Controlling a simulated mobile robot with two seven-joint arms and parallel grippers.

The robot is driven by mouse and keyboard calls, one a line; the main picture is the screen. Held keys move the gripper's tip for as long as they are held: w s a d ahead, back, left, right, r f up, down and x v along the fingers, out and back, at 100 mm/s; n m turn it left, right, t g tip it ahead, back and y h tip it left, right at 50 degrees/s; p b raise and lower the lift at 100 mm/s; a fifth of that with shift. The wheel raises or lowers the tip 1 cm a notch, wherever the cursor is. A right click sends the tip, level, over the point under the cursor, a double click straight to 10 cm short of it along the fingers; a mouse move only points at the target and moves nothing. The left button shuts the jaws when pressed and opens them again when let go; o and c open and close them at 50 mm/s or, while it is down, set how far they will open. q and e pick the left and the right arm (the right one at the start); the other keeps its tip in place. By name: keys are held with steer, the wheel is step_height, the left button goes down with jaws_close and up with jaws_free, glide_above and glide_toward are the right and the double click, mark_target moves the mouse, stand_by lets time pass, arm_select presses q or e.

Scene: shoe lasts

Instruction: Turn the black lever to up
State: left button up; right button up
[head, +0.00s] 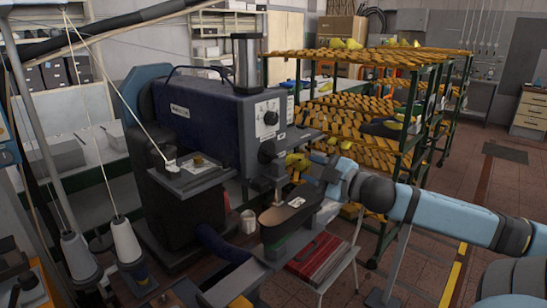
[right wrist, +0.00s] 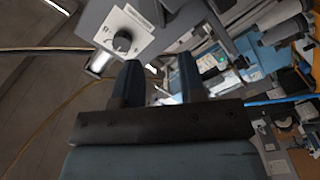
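A dark blue and grey machine (head: 205,115) stands in the middle of the head view. A white dial plate with a black knob (head: 270,118) is on its front face. The knob also shows in the right wrist view (right wrist: 122,40), above and left of the fingers and apart from them. I cannot tell for sure whether this knob is the black lever; no other clear lever shows. My right gripper (head: 316,170) is in front of the machine, below and right of the dial. In the right wrist view its two dark fingers (right wrist: 160,75) are apart with nothing between them. My left gripper is not in view.
A rack of yellow shoe lasts (head: 385,57) stands behind my right arm. A red box (head: 315,255) sits lower down. White thread cones (head: 126,240) stand at left.

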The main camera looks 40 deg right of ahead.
glide_toward(272, 154)
steer(key=w, duration=0.2)
steer(key=shift+w+a+b, duration=0.15)
steer(key=shift+w+b, duration=0.5)
steer(key=shift+w, duration=0.75)
steer(key=shift+w+a+r, duration=0.1)
steer(key=shift+w, duration=0.75)
steer(key=shift+w+a+p, duration=0.1)
steer(key=shift+w+p, duration=0.25)
steer(key=shift+w, duration=0.95)
jaws_close()
